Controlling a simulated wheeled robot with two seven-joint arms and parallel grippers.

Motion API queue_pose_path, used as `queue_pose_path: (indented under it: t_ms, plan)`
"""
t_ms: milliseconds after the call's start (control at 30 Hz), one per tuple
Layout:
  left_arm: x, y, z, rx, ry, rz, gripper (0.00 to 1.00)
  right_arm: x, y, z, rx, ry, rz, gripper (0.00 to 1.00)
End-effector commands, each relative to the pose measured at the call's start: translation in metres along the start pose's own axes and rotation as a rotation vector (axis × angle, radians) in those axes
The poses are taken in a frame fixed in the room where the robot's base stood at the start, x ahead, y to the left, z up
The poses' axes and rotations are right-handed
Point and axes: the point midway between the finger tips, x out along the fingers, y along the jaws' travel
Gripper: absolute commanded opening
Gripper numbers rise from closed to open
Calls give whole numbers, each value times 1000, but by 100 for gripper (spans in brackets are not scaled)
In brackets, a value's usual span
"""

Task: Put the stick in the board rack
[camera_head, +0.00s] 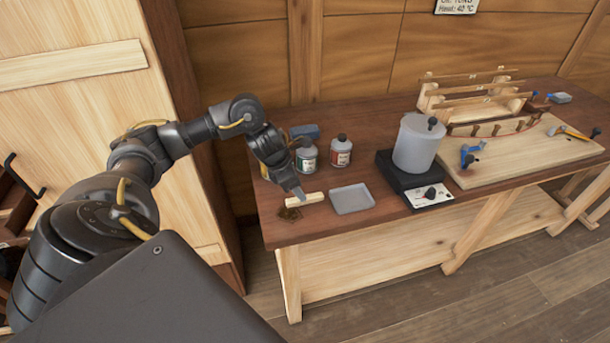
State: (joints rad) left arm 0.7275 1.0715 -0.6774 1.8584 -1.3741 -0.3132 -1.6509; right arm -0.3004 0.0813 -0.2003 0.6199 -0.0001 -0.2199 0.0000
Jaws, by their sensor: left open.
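A short pale wooden stick (306,200) lies on the left end of the brown workbench, close to its front edge. My left gripper (298,194) reaches down from the left, with its open fingertips right at the stick. From this angle I cannot tell whether the fingers straddle or touch it. A pale wooden rack (434,103) with several long slats across it stands at the back right of the bench; it looks like the board rack. My right gripper is not in view.
A grey tray (352,199) lies right of the stick, and a small dark clump (289,214) left of it. Two bottles (341,151) (307,155) stand behind. A white pot (416,143) on a black heater and a wooden board (520,150) with clamps fill the right.

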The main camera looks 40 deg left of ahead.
Motion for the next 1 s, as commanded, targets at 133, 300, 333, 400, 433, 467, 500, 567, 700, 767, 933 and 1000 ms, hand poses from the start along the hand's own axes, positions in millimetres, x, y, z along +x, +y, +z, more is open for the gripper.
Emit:
queue_pose_path:
  t_ms: [133, 300, 333, 400, 433, 467, 500, 567, 700, 767, 933, 1000]
  plan:
    - [21, -1, -2, -5, 5, -4, 45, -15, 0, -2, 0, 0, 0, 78]
    - [40, -1, -2, -3, 1, -1, 45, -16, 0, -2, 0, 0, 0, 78]
    - [42, -1, -2, -3, 1, -1, 45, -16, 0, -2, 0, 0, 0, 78]
    - [44, 0, -2, -1, 1, -1, 45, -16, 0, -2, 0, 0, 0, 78]
    - [44, 0, -2, -1, 0, 0, 45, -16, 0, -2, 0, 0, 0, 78]
    - [44, 0, -2, -1, 0, 0, 45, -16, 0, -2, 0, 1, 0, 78]
    - [44, 0, -2, -1, 0, 0, 45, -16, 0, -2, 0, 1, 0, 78]
    - [44, 0, -2, -1, 0, 0, 45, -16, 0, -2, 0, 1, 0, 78]
    - [44, 0, -2, -1, 0, 0, 28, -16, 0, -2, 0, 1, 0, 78]
    - [44, 0, -2, -1, 0, 0, 21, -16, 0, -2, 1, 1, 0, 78]
    - [43, 0, -2, -1, 0, 0, 0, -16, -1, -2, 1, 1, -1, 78]
    - [43, 0, -2, -1, 0, 0, 0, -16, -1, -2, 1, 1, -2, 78]
